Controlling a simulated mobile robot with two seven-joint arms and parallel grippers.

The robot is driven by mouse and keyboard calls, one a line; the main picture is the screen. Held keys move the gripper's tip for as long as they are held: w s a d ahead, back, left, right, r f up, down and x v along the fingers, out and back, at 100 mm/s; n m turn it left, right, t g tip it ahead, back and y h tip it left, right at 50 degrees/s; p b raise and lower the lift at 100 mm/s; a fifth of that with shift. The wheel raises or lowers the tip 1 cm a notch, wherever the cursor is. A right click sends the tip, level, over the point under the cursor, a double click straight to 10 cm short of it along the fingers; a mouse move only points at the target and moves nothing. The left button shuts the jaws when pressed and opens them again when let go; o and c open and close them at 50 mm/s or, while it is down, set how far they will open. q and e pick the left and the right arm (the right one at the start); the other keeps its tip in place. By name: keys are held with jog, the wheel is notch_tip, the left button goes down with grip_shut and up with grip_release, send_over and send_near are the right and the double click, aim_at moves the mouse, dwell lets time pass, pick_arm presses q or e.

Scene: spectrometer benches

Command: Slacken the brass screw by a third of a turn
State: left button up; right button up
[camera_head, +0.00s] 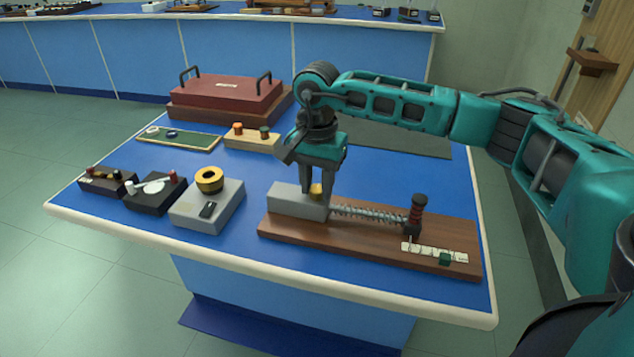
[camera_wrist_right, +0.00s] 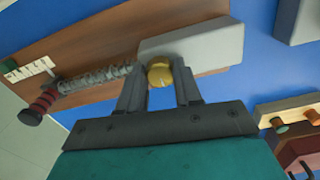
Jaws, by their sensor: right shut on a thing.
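The brass screw (camera_head: 316,190) sits at the right end of a grey block (camera_head: 288,200) on a wooden board (camera_head: 350,240). My right gripper (camera_head: 320,192) reaches down from above and is shut on the screw. In the right wrist view the round brass head (camera_wrist_right: 159,74) shows between the two dark fingers (camera_wrist_right: 160,92). A coil spring (camera_head: 368,213) runs from the block to a post with a dark red and black handle (camera_head: 416,212). A white scale (camera_head: 434,251) with a green marker (camera_head: 445,258) lies near the handle. The fingers hide part of the screw. My left gripper is not in view.
A dark red case with handles (camera_head: 227,92) stands at the back. Bare blue bench top lies between the grey box and the board.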

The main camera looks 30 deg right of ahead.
aim_at(317, 188)
jog(key=shift+r, duration=0.1)
jog(key=o, duration=1)
jog(key=shift+o, duration=0.2)
notch_tip(317, 188, up, 13)
jog(key=shift+p, duration=0.45)
